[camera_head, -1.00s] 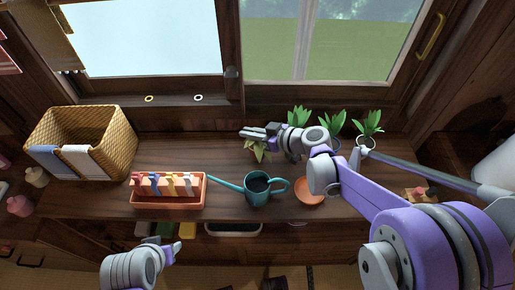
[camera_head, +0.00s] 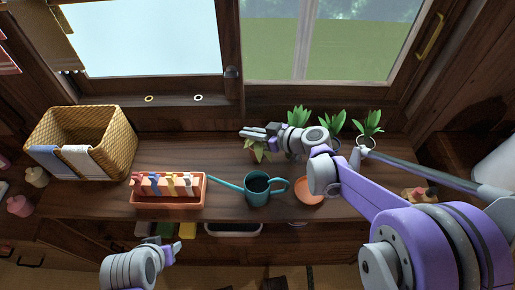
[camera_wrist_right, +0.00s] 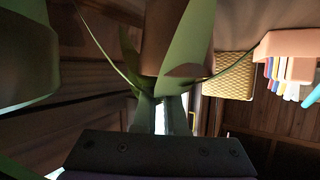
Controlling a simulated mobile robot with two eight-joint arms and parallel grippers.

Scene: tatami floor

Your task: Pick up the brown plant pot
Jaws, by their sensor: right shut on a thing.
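The brown plant pot (camera_head: 252,155) with its drooping green plant (camera_head: 261,152) is at the back of the wooden counter, partly hidden under my right gripper (camera_head: 247,133). In the right wrist view the brown pot (camera_wrist_right: 172,35) fills the upper middle, with long green leaves across it. My right gripper (camera_wrist_right: 162,112) is shut on the pot; leaves hide the exact contact. I cannot tell whether the pot touches the counter. My left gripper (camera_head: 178,240) is low at the front left, away from the pot; its finger opening is not clear.
A teal watering can (camera_head: 258,197) and an orange saucer (camera_head: 309,198) stand in front. An orange planter (camera_head: 140,198) with colored items and a wicker basket (camera_head: 118,155) are to the left. Potted plants (camera_head: 333,121) stand close on the right, along the window.

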